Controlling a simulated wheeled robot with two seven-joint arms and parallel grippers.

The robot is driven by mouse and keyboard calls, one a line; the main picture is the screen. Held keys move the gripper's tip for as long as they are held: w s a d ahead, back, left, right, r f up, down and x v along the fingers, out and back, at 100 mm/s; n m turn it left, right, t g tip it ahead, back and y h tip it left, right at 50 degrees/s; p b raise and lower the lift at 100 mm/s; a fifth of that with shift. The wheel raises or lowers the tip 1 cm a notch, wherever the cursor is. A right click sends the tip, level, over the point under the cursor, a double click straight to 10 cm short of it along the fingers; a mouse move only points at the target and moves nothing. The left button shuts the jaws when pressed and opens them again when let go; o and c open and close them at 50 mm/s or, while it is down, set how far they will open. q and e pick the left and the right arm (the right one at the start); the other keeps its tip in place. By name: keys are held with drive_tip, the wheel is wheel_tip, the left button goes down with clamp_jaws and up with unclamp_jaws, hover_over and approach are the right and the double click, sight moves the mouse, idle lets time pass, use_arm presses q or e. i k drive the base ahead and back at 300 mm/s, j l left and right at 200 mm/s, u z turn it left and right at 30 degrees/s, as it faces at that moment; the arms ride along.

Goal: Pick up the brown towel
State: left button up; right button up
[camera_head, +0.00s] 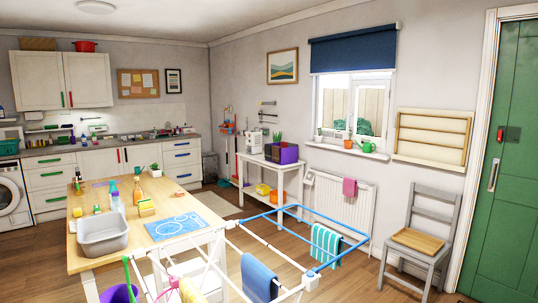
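I see no cloth that is clearly a brown towel. A blue towel (258,279) and a teal-and-white striped towel (326,245) hang on the drying rack (283,248). A small pink cloth (349,188) hangs on the radiator. A yellowish patterned cloth (191,291) shows at the bottom edge, partly cut off. A flat tan-brown piece (417,240) lies on the grey chair's seat; I cannot tell what it is made of. Neither of my grippers is in view.
A wooden table (131,242) with a grey basin (102,238) and bottles stands at the left. The drying rack fills the front middle. A grey chair (421,219) stands by the green door (508,165). Wooden floor (352,281) is open between rack and chair.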

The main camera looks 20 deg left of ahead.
sight(275, 149)
drive_tip(key=i+z, duration=0.95)
drive_tip(key=i, duration=1.3)
drive_tip(key=i+u, duration=0.2)
drive_tip(key=i, duration=0.25)
drive_tip(key=i+l+u, duration=0.25)
drive_tip(key=i, duration=0.25)
drive_tip(key=i+l+u, duration=0.2)
drive_tip(key=i, duration=0.25)
drive_tip(key=i+l+u, duration=0.25)
drive_tip(key=i, duration=0.15)
drive_tip(key=i+j+u, duration=0.3)
drive_tip(key=i+u, duration=0.2)
drive_tip(key=i+j+u, duration=0.1)
drive_tip(key=i+u, duration=0.4)
drive_tip(key=i+l+u, duration=0.1)
drive_tip(key=i+u, duration=0.35)
drive_tip(key=i, duration=0.15)
drive_tip(key=i+l+u, duration=0.1)
drive_tip(key=i+u, duration=0.2)
drive_tip(key=i, duration=1.15)
drive_tip(key=i+j+z, duration=0.15)
drive_tip(key=i+z, duration=0.25)
drive_tip(key=i, duration=0.2)
drive_tip(key=i+j+z, duration=0.1)
drive_tip(key=z, duration=0.35)
drive_tip(key=i+j, duration=0.05)
drive_tip(key=i, duration=0.05)
